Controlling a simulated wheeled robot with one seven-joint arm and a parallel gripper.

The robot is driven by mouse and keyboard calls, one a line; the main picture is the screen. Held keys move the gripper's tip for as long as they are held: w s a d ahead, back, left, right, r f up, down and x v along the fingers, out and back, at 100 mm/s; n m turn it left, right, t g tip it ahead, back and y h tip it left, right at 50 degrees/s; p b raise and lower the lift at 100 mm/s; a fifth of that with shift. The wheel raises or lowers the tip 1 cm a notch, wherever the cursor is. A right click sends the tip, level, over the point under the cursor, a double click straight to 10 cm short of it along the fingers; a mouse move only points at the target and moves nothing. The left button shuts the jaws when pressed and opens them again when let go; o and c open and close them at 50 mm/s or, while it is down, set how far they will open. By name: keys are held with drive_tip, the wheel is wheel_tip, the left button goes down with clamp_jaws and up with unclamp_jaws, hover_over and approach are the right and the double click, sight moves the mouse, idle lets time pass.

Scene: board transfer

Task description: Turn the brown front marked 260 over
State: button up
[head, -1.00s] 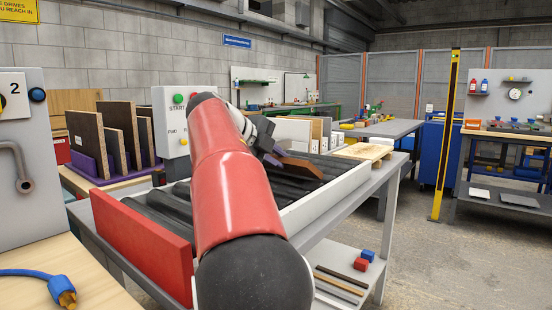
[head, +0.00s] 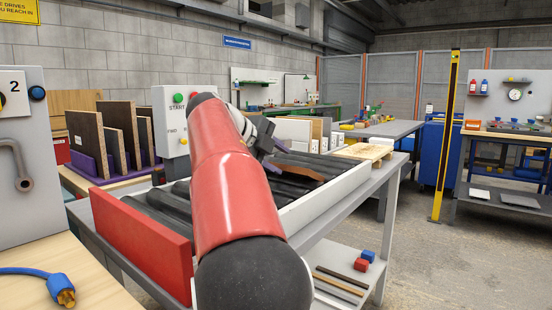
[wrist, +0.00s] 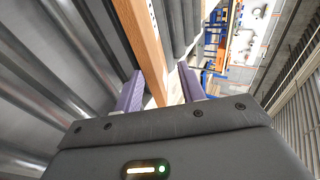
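The brown front (head: 302,170) lies low over the dark rollers of the conveyor, right of my red arm in the head view. Its left part is hidden behind my arm, and no 260 marking can be read. In the wrist view it shows as a long orange-brown strip (wrist: 145,45) running up the picture. My gripper (wrist: 161,88) is open, with its two purple fingers on either side of the strip's near end. A gap shows between the strip and the right finger. The left finger is close to the strip; I cannot tell whether they touch.
The roller conveyor has a pale side rail (head: 330,196) and a red panel (head: 142,243) at its near end. Several boards stand in a purple rack (head: 93,167) at left, beside a control box (head: 170,110). White upright panels (head: 292,130) and a pallet (head: 364,151) are beyond.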

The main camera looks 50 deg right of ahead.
drive_tip(key=shift+o, duration=0.2)
drive_tip(key=shift+r, duration=0.1)
drive_tip(key=shift+r+p, duration=0.1)
drive_tip(key=shift+p, duration=0.55)
drive_tip(key=shift+r+y+p, duration=0.15)
drive_tip(key=shift+y+p, duration=0.85)
drive_tip(key=shift+y, duration=0.6)
drive_tip(key=shift+a+y, duration=0.25)
drive_tip(key=shift+y, duration=0.85)
drive_tip(key=shift+a, duration=0.15)
drive_tip(key=shift+w+a+r, duration=0.1)
drive_tip(key=shift+a+r, duration=0.2)
drive_tip(key=shift+a, duration=0.4)
drive_tip(key=shift+w+a+r, duration=0.1)
drive_tip(key=shift+a+r, duration=0.15)
drive_tip(key=shift+a, duration=0.45)
drive_tip(key=o, duration=0.6)
drive_tip(key=shift+c, duration=0.2)
